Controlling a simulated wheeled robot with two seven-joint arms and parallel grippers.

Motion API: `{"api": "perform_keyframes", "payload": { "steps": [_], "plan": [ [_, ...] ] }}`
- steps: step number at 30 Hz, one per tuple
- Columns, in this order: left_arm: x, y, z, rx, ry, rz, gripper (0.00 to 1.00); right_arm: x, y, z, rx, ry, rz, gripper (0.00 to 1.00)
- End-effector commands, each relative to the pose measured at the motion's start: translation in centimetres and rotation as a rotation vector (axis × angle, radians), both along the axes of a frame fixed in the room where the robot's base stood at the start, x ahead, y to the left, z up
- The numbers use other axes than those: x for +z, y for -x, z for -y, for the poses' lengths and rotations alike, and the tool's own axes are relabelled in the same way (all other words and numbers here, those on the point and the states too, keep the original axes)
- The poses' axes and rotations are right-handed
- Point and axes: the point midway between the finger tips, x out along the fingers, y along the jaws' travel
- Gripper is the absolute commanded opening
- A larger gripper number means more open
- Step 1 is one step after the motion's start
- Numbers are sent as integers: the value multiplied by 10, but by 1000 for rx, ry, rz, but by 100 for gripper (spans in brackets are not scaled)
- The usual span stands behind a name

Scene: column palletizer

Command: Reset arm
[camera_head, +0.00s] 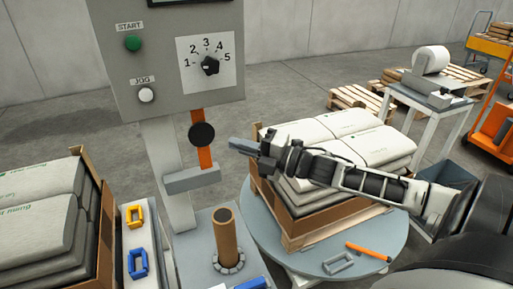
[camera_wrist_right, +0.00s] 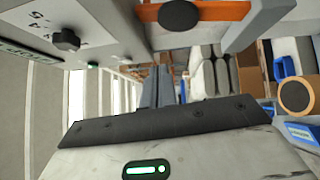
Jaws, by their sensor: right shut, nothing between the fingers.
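My right arm reaches in from the right in the head view. Its gripper (camera_head: 241,147) is shut and empty, in front of the stacked bags and just right of the orange lever (camera_head: 205,150) with its black knob. In the right wrist view the two fingers (camera_wrist_right: 158,86) lie together with nothing between them. The lever shows at the top of that view (camera_wrist_right: 240,22). My left gripper is in neither view.
A grey control panel (camera_head: 166,75) has a green START button (camera_head: 132,43), a white JOG button (camera_head: 146,95) and a numbered dial (camera_head: 210,65). Bags (camera_head: 380,147) sit on a pallet on a round table (camera_head: 393,240). A brown post (camera_head: 226,236) stands in front.

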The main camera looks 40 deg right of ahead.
Motion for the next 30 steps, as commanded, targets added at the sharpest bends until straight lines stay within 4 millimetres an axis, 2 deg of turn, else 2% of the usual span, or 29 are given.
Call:
{"api": "perform_keyframes", "payload": {
  "steps": [3,9,20,23,26,30],
  "plan": [
    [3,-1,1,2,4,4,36,0,15,7,1,2,-5,0],
    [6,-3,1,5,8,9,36,3,29,15,1,0,-2,0],
    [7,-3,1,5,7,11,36,1,33,16,-3,-9,-9,0],
    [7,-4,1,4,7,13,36,-21,39,11,-36,-87,-82,0],
    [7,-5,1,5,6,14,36,-68,54,-4,-113,-266,-246,0],
    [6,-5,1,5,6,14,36,-148,94,-49,-270,-623,-557,0]
  ]
}}
